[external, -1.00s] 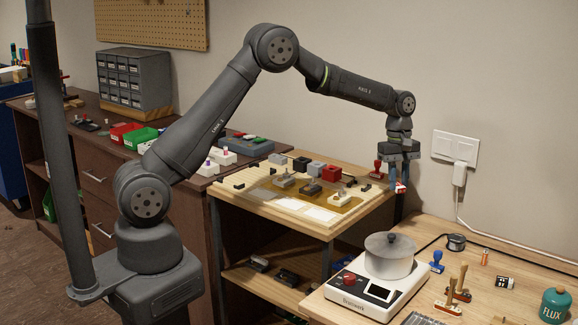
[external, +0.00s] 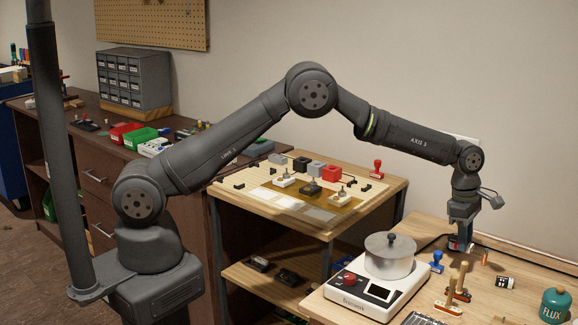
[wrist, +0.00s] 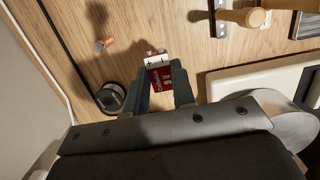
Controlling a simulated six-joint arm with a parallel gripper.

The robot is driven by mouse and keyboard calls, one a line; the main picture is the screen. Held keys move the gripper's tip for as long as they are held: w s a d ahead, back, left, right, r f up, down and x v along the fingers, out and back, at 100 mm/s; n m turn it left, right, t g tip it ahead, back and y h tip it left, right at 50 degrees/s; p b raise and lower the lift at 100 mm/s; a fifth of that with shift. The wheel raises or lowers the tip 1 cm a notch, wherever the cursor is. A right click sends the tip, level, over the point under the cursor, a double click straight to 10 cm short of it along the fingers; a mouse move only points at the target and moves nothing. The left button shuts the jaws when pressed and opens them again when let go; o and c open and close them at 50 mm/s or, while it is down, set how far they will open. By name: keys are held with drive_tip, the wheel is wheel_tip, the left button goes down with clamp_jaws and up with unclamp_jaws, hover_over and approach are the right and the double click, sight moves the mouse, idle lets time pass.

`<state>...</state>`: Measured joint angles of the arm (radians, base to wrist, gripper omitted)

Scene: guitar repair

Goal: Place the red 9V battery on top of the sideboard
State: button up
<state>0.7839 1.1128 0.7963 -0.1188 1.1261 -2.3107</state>
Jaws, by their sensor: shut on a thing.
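The red 9V battery (wrist: 160,77), with white print and a pale terminal end, is between the fingers of my gripper (wrist: 160,92) in the wrist view. My gripper (external: 459,246) is shut on it. In the external view it is low over the right wooden bench (external: 410,309), behind the blue stamp; the battery is small and partly hidden there. I cannot tell whether it touches the bench. The dark brown sideboard (external: 97,200) stands far left at the back, with drawers and a cluttered top.
A scale (external: 349,289) with a lidded pot (external: 390,257) stands left of my gripper. A blue stamp (external: 437,262), an orange cell (external: 485,258) and a green flux jar (external: 555,306) are close by. A middle table (external: 290,228) holds several parts. The sideboard carries a drawer cabinet (external: 136,82) and bins.

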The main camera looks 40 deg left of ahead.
sight(459, 274)
wheel_tip(459, 274, down, 7)
drive_tip(key=shift+f, duration=0.1)
drive_tip(key=shift+f, duration=0.1)
idle(0.3)
drive_tip(key=o, duration=1)
drive_tip(key=r, duration=0.3)
drive_tip(key=a+r, duration=0.1)
drive_tip(key=r, duration=0.7)
drive_tip(key=shift+a+r, duration=0.2)
drive_tip(key=shift+a, duration=0.2)
drive_tip(key=shift+r, duration=0.35)
drive_tip(key=shift+c, duration=0.7)
